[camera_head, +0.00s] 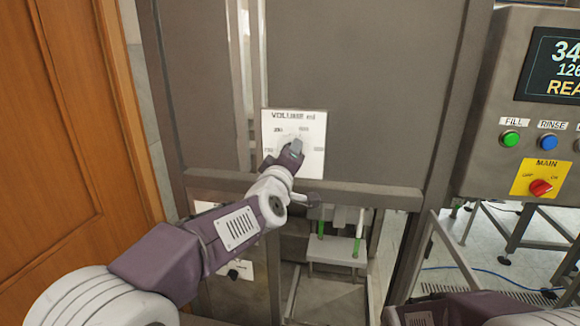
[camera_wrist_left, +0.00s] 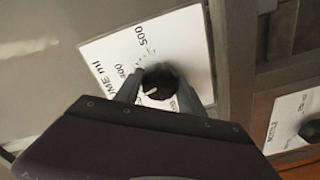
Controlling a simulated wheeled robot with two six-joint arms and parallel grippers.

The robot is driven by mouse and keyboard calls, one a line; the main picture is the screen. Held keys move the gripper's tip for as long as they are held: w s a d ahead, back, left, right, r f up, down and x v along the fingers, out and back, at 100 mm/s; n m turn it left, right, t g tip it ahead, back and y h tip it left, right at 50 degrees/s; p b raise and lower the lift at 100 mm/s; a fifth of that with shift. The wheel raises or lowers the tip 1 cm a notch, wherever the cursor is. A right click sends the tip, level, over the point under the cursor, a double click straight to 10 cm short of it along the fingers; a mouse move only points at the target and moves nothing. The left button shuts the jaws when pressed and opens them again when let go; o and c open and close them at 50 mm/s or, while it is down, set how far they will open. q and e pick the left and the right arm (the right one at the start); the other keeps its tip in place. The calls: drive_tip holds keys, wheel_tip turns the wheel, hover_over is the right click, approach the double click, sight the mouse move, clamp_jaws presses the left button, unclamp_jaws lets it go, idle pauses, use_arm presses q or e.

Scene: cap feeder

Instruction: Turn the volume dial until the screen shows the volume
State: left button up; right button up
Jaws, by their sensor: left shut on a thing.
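The volume dial (camera_wrist_left: 158,84) is a black knob on a white plate (camera_head: 312,160) marked "VOLUME ml", on the grey machine front. In the left wrist view the plate (camera_wrist_left: 190,40) shows the marks 400 and 500. My left gripper (camera_head: 296,148) is at the dial and hides most of it in the head view. In the left wrist view its two fingers (camera_wrist_left: 158,90) are on either side of the knob, shut on it. The screen (camera_head: 556,66) at the upper right is cut off by the picture edge; it shows "34", "126" and "REA" in part. My right gripper is not in view.
Below the screen are a green FILL button (camera_head: 509,138), a blue RINSE button (camera_head: 549,142) and a red MAIN switch (camera_head: 541,187) on yellow. A metal rail (camera_head: 370,193) runs below the dial plate. A second dial plate (camera_wrist_left: 293,118) shows at the right in the wrist view.

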use_arm(q)
drive_tip(key=shift+n+b, duration=2.1)
drive_tip(key=shift+n, duration=2.9)
drive_tip(key=shift+r, duration=0.1)
drive_tip(key=o, duration=1.2)
drive_tip(key=shift+o, duration=0.8)
drive_tip(key=shift+w, duration=0.1)
drive_tip(key=s+a+b, duration=0.1)
drive_tip(key=s, duration=0.8)
drive_tip(key=shift+a, duration=0.35)
